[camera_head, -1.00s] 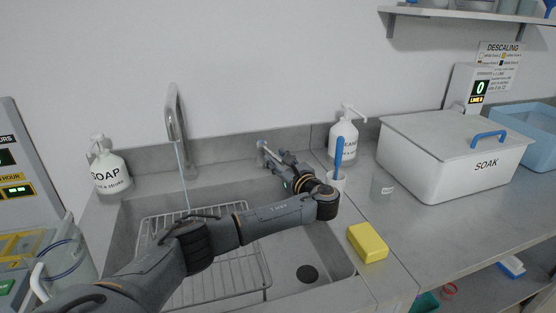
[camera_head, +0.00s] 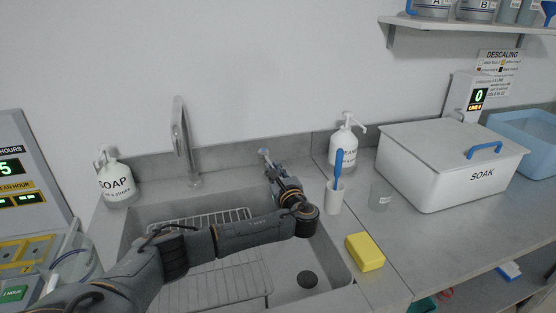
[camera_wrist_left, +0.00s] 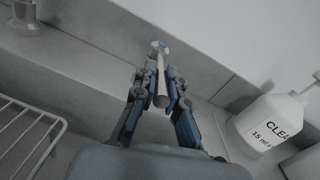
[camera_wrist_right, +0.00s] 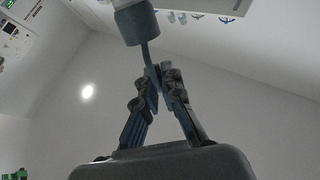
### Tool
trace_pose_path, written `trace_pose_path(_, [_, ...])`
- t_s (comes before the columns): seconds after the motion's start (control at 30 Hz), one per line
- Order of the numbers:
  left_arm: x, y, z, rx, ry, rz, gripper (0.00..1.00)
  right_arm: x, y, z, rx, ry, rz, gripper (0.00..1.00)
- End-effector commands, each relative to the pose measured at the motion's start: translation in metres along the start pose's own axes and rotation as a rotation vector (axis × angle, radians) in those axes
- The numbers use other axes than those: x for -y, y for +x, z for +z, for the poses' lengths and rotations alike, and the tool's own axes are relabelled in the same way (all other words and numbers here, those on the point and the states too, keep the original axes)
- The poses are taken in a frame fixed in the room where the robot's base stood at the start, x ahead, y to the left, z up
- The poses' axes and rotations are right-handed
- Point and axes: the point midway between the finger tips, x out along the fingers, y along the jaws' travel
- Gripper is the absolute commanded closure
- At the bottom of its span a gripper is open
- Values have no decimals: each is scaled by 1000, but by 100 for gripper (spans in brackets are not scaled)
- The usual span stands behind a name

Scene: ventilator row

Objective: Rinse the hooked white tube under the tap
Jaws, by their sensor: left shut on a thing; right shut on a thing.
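The tap (camera_head: 181,135) stands behind the sink (camera_head: 150,215), and no water shows under its spout now. My left gripper (camera_head: 266,165) is at the sink's back right edge. In the left wrist view it (camera_wrist_left: 160,95) is shut on a slim grey lever with a pale and blue end. My right gripper is out of the head view. In the right wrist view it (camera_wrist_right: 158,75) is shut on the thin bent stem of what looks like the hooked tube (camera_wrist_right: 138,24). The tube looks grey-blue in shadow, with a thick cylindrical end, and part of it is cut off by the frame.
A wire rack (camera_head: 225,275) lies in the sink. A soap bottle (camera_head: 117,183) stands left. At right are a pump bottle (camera_head: 343,145), a cup (camera_head: 334,200) with a blue brush, a small beaker (camera_head: 380,196), a yellow sponge (camera_head: 365,252) and a lidded soak box (camera_head: 440,175).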

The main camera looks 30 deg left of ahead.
Motion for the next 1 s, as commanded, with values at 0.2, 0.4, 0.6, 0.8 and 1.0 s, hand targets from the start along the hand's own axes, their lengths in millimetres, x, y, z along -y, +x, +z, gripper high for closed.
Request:
trace_pose_path(0.2, [-6,0,2,-11,-1,-47,100,2,6,-11,0,0,0,100])
trace_pose_path(0.4, [-6,0,1,-11,-2,-48,100,2,5,-10,-1,0,0,100])
trace_pose_path(0.6, [-6,0,1,-10,-1,-48,65,2,5,-10,-1,0,0,100])
trace_pose_path(0.8, [-6,0,1,-10,-1,-48,65,2,5,-10,-1,0,0,100])
trace_pose_path(1.0, [-6,-8,0,-12,-1,-50,65,2,5,-10,-1,0,0,100])
